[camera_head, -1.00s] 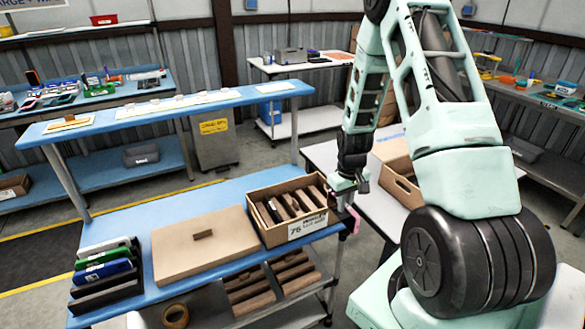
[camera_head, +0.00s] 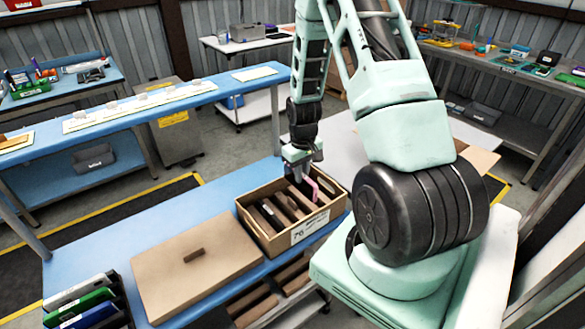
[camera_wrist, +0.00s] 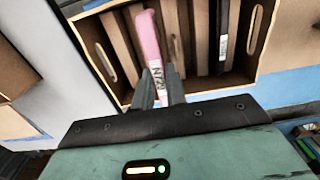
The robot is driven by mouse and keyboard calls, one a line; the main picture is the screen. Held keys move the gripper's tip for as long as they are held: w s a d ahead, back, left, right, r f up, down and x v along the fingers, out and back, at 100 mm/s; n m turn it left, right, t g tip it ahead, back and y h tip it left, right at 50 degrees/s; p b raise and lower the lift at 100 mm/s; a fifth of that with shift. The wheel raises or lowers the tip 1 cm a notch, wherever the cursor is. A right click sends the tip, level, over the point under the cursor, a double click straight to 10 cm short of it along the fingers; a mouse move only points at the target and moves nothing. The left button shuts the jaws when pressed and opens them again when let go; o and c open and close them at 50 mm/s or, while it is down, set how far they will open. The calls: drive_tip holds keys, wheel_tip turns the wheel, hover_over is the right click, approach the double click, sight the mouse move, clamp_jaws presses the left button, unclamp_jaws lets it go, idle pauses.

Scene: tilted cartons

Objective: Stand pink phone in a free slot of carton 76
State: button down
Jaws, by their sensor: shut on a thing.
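Carton 76 (camera_head: 262,236) is an open brown box with a white label, standing on the blue bench. Brown dividers split it into slots, and its wall also shows in the wrist view (camera_wrist: 262,40). My gripper (camera_head: 305,172) is over the carton's far right part and shut on the pink phone (camera_head: 316,187). In the wrist view the fingers (camera_wrist: 160,88) close on the phone's near end, and the phone (camera_wrist: 150,38) extends over the slots between dividers. How deep it reaches is unclear. A dark item (camera_wrist: 223,35) stands in a slot to the right.
A flat closed brown box (camera_head: 190,262) lies left of the carton. Several upright items (camera_head: 85,300) stand in a rack at the bench's near left end. A pale table (camera_head: 350,145) is behind the carton.

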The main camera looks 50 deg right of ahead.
sight(300, 191)
drive_tip(key=shift+w, duration=0.3)
drive_tip(key=shift+f+b, duration=3.5)
drive_tip(key=shift+f, duration=1.25)
drive_tip(key=shift+f, duration=0.3)
drive_tip(key=c, duration=1.3)
unclamp_jaws()
drive_tip(key=shift+c, duration=0.2)
drive_tip(key=shift+r, duration=0.1)
wheel_tip(300, 191, up, 17)
drive_tip(key=shift+r+b, duration=0.15)
drive_tip(key=shift+b, duration=1)
